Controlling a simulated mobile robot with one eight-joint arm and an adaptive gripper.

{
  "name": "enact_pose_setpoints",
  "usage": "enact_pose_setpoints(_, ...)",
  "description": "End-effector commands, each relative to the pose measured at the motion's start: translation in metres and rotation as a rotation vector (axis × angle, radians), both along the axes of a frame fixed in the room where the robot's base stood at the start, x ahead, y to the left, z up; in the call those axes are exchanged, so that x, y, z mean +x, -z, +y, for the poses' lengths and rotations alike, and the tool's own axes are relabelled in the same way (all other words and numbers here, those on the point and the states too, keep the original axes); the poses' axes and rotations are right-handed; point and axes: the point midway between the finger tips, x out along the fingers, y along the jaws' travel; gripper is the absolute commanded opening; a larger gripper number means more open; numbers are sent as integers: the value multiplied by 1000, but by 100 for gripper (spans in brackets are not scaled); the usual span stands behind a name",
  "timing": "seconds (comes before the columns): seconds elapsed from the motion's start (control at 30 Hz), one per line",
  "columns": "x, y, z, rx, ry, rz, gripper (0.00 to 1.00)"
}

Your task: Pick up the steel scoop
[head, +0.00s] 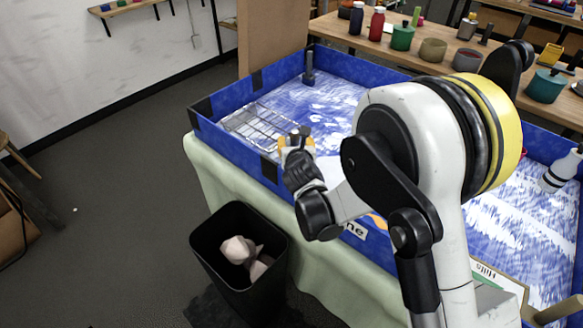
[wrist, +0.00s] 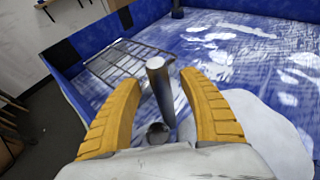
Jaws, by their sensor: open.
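A grey metal cylinder (wrist: 159,78), which looks like the handle of the steel scoop, stands between the yellow fingers of my gripper (wrist: 160,85) in the wrist view. Its top end points up toward the far side, and a gap shows on both sides of it. I cannot make out the scoop's bowl; the lower part is hidden by my gripper's body. In the head view my gripper (head: 297,139) is open over the near left edge of the blue-walled tray (head: 232,145), and the scoop cannot be told apart there.
A wire rack (head: 268,123) lies in the tray's left part, and a dark post (head: 308,66) stands at its far corner. A black bin (head: 262,300) stands below on the floor. A white bottle (head: 556,176) is at the right. Jars crowd the back table (head: 375,45).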

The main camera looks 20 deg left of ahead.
Motion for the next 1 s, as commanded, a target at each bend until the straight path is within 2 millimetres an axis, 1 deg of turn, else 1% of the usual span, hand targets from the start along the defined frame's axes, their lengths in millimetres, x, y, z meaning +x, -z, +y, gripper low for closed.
enact_pose_setpoints(0.03,4,3,2,0,0,0,50)
enact_pose_setpoints(0.1,7,3,3,1,0,0,50)
enact_pose_setpoints(0.3,7,2,3,1,0,0,50)
enact_pose_setpoints(0.37,7,2,3,1,0,0,33)
enact_pose_setpoints(0.4,7,2,3,1,0,0,21)
enact_pose_setpoints(0.47,7,2,3,1,0,0,2)
enact_pose_setpoints(0.5,7,2,3,1,0,0,0)
enact_pose_setpoints(0.87,7,2,3,1,0,0,0)
enact_pose_setpoints(1.0,7,-2,3,1,0,0,0)
